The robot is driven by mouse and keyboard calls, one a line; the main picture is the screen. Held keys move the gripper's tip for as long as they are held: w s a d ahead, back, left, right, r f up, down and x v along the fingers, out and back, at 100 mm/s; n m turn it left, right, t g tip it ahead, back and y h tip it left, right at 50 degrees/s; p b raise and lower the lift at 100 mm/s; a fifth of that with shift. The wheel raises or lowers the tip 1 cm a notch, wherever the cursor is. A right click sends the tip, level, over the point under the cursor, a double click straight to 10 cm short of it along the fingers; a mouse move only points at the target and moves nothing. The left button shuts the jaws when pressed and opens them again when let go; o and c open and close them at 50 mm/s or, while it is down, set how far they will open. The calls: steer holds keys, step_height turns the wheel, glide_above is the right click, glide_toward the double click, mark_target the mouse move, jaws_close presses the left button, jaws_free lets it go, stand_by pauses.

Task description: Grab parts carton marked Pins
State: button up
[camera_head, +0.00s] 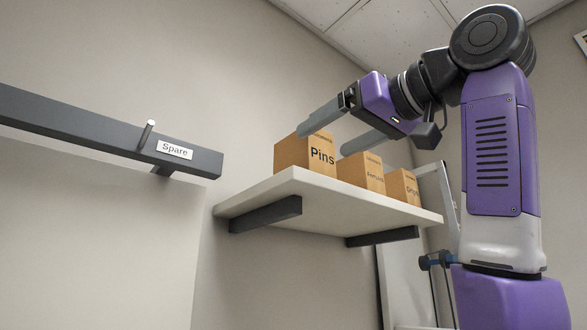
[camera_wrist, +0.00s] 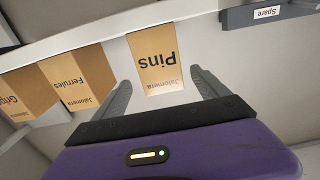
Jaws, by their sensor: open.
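The carton marked Pins (camera_head: 305,153) is a brown box standing upright at the left end of a white wall shelf (camera_head: 262,191). In the wrist view the Pins carton (camera_wrist: 157,60) shows its label face between the two fingers. My gripper (camera_head: 328,130) is open, with its two grey fingers reaching toward the shelf. In the wrist view my gripper (camera_wrist: 162,88) has one finger to each side of the Pins carton, and a gap shows between each finger and the box. The fingertips partly overlap the cartons in the head view.
A carton marked Ferrules (camera_wrist: 80,75) stands beside the Pins carton, and it also shows in the head view (camera_head: 362,172). A carton marked Grips (camera_wrist: 25,94) stands beyond it. A dark rail with a peg (camera_head: 146,135) and a Spare label is at left.

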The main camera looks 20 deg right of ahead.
mark_target(303, 151)
steer(key=p+x, duration=0.2)
steer(key=x, duration=0.1)
steer(key=p+x, duration=0.1)
steer(key=x, duration=0.3)
steer(key=shift+s+r+p, duration=0.1)
steer(key=shift+r+p, duration=0.1)
steer(key=shift+p, duration=0.15)
steer(key=shift+w+a+f, duration=0.1)
steer(key=shift+w+a, duration=0.1)
steer(key=shift+w, duration=0.2)
steer(key=c, duration=1.6)
